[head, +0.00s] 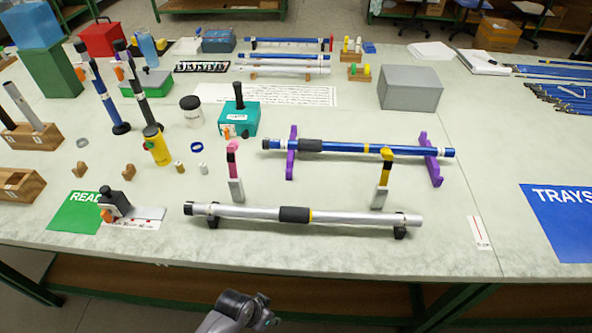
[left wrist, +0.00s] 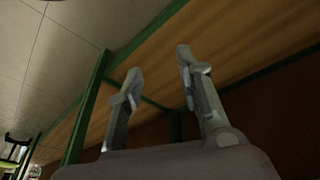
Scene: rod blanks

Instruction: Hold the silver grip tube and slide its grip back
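The silver grip tube (head: 355,217) lies level along the front of the table on two black supports. Its black grip (head: 294,214) sits around the tube near its middle, with a thin yellow band at the grip's right edge. A dark cap is on the tube's left end. In the left wrist view my left gripper (left wrist: 158,64) is open and empty, its fingers apart, with the table's understructure behind it. One of my arms (head: 238,308) shows at the bottom of the head view, below the table's front edge and apart from the tube. My right gripper is not clearly seen.
A blue tube (head: 340,148) lies behind on purple supports (head: 431,160). Pink (head: 232,160) and yellow (head: 384,172) upright pieces stand between the tubes. A small black-handled block (head: 115,203) stands left of the silver tube. The table strip before the tube is clear.

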